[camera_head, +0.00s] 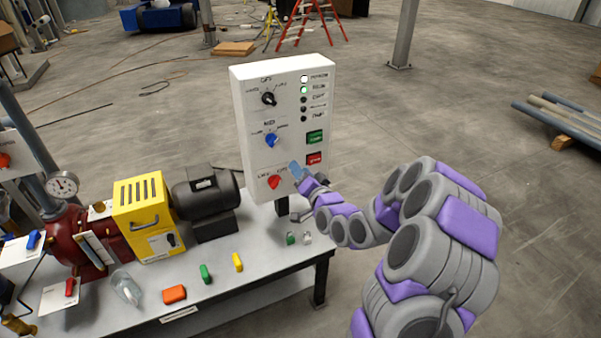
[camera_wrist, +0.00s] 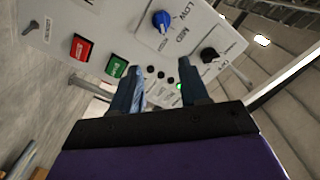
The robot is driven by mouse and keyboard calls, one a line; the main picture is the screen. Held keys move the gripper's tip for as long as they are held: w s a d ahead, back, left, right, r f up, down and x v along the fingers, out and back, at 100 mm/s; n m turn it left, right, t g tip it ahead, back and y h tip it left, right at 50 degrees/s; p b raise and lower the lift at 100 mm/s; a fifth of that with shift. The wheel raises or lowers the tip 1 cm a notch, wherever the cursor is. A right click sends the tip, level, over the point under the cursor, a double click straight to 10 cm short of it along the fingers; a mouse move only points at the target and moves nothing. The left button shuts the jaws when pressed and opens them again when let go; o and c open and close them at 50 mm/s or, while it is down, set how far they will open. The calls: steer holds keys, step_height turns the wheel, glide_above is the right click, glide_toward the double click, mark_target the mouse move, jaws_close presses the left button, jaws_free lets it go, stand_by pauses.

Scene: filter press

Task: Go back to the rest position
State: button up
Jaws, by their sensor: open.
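My gripper (camera_head: 301,174) is at the lower right of the white control panel (camera_head: 248,92), in front of its face, near the red knob (camera_head: 274,182) and the red button (camera_head: 314,159). In the wrist view its two dark fingers (camera_wrist: 160,90) stand apart with nothing seen between them but the panel behind. That view also shows the green button (camera_wrist: 116,67), the red button (camera_wrist: 81,48), the blue knob (camera_wrist: 161,20) and the black knob (camera_wrist: 209,55). Whether the fingers touch the panel cannot be told. A green lamp (camera_head: 304,90) is lit on the panel.
The workbench (camera_head: 240,285) carries a yellow box (camera_head: 141,200), a dark motor (camera_head: 205,195), a red pump (camera_head: 82,240) with a gauge, and several small coloured items. A grey post (camera_head: 404,35), a red ladder (camera_head: 306,22) and pipes (camera_head: 560,120) stand or lie farther off. Floor right of the panel is open.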

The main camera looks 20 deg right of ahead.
steer(key=s+a+f+n+g+b, duration=0.1)
steer(key=s+a+f+n+g, duration=0.2)
steer(key=s+a+n+g, duration=0.5)
steer(key=s+a+r+g, duration=0.1)
steer(key=s+g, duration=0.3)
steer(key=s, duration=0.9)
steer(key=s+a+r+g+b, duration=0.1)
steer(key=s+a+g, duration=0.2)
steer(key=s, duration=1)
steer(key=s+a+r+g+h+b, duration=0.1)
steer(key=s+g, duration=0.3)
steer(key=s, duration=0.9)
steer(key=shift+s+a+r+n+g, duration=0.3)
steer(key=shift+a+g, duration=0.1)
steer(key=shift+a, duration=0.3)
steer(key=shift+w, duration=0.1)
